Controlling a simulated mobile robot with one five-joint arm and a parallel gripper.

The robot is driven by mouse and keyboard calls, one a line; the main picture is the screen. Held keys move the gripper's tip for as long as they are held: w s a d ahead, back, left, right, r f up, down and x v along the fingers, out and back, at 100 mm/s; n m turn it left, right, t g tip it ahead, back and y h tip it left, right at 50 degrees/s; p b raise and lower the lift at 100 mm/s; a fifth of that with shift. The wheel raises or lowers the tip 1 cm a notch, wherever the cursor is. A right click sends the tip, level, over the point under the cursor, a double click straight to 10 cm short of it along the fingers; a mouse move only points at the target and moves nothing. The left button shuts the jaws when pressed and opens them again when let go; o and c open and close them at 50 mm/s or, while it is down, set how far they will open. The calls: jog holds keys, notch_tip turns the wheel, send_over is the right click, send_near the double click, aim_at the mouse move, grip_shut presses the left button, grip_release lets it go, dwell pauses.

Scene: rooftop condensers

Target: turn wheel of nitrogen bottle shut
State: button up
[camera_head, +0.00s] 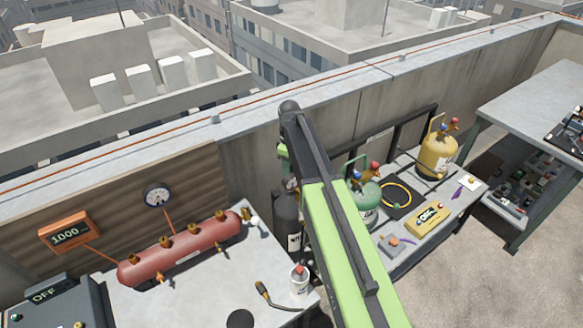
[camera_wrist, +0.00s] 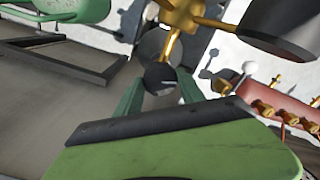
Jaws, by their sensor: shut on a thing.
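The nitrogen bottle (camera_head: 287,218) is a dark upright cylinder with a pale label, partly hidden behind my arm in the head view. In the wrist view a brass valve (camera_wrist: 181,14) shows at the top, with a brass stem running down to a dark round wheel (camera_wrist: 160,77). My gripper (camera_wrist: 160,86) has its two green fingers on either side of this wheel and is shut on it. In the head view my gripper is hidden by the arm.
A red manifold (camera_head: 180,250) with brass valves lies on the bench left of the bottle. A green cylinder (camera_head: 365,203) stands close at the right. A yellow cylinder (camera_head: 438,155) stands farther right. A white can (camera_head: 299,281) stands at the bench's right edge.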

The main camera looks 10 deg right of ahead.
jog(key=m, duration=0.5)
jog(key=shift+w+a+m, duration=0.1)
jog(key=shift+w+m, duration=0.05)
jog(key=shift+m, duration=0.15)
jog(key=m, duration=1.5)
jog(key=shift+m, duration=0.4)
jog(key=o, duration=1.4)
jog(key=shift+c, duration=0.2)
